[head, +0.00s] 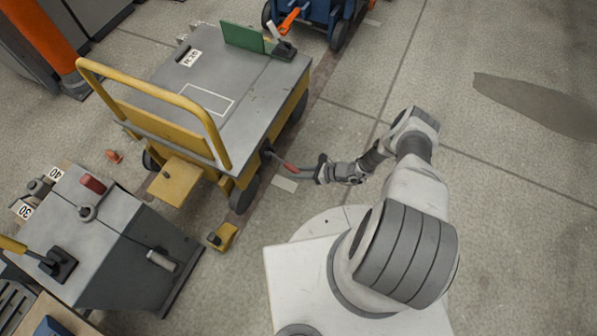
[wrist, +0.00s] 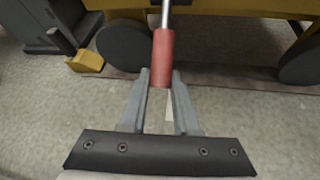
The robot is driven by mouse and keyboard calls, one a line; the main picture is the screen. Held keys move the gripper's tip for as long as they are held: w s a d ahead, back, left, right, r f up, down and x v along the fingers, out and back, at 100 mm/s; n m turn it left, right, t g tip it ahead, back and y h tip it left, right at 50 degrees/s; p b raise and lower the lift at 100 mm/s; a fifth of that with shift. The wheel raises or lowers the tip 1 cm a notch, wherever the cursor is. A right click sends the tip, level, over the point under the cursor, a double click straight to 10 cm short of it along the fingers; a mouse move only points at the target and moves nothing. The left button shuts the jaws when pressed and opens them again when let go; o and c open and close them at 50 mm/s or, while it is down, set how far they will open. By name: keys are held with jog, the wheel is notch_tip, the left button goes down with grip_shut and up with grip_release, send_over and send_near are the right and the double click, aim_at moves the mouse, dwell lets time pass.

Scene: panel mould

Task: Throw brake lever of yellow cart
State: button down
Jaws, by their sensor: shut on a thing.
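The yellow cart (head: 240,108) stands left of my arm in the head view, with a grey deck and a yellow push handle. Its brake lever (head: 288,166) is a metal rod with a red grip, reaching out from the cart's near side. In the wrist view the red grip (wrist: 163,58) comes down from the cart's yellow frame (wrist: 230,6) between my fingers. My gripper (head: 308,172) is shut on the red grip's end; the fingers (wrist: 160,82) show on both sides of it. The grip's very end is partly hidden between the fingers.
A yellow wheel chock (head: 223,237) lies on the floor near the cart's wheel (head: 244,195). A grey machine (head: 125,240) with levers stands at the lower left. A blue cart (head: 325,12) is at the top. The floor to the right is clear, with a dark stain (head: 535,105).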

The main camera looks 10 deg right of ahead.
dwell(0.3)
jog(key=c, duration=0.7)
grip_release()
jog(key=shift+a, duration=0.1)
jog(key=shift+o, duration=0.2)
